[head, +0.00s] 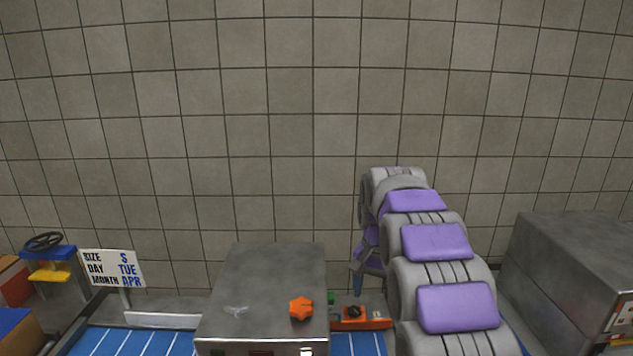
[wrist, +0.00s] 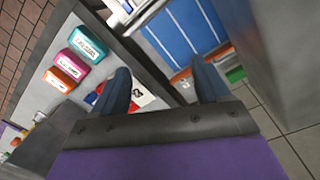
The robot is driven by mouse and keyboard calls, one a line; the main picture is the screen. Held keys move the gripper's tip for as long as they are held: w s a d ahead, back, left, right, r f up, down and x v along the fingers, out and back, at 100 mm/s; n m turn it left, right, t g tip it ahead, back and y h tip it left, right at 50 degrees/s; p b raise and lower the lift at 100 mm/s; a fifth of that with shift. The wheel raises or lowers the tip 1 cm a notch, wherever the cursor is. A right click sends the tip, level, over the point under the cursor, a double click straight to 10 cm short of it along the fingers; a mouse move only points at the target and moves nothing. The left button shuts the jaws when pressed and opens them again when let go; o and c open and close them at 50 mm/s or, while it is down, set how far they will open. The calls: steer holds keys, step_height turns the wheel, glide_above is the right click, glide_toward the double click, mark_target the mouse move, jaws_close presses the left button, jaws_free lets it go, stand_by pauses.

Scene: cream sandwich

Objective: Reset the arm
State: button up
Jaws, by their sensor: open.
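My arm, grey with purple pads, reaches up and forward at the right of the head view. My gripper (head: 358,284) hangs down at its far end, above the back of the conveyor and near an orange block with a black knob. In the wrist view my gripper (wrist: 165,88) shows two dark blue fingers spread wide apart. Nothing is between them, so it is open and empty. Part of the gripper is hidden behind the arm in the head view.
A metal box (head: 262,285) with an orange knob (head: 301,308) straddles the blue conveyor (head: 130,341). A grey cabinet (head: 575,275) stands at the right. A sign (head: 112,268) stands at the left. Teal (wrist: 87,45), pink and orange labelled containers sit on a grey surface.

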steer(key=s+r+n, duration=0.2)
steer(key=s+n, duration=0.1)
steer(key=s, duration=1.9)
steer(key=s+f+n, duration=0.1)
steer(key=s+f, duration=0.2)
steer(key=s, duration=0.7)
steer(key=s+f+n+g, duration=0.1)
steer(key=s+f, duration=0.2)
steer(key=s, duration=0.7)
steer(key=shift+a+n, duration=0.15)
steer(key=shift+n, duration=0.15)
steer(key=shift+a, duration=0.1)
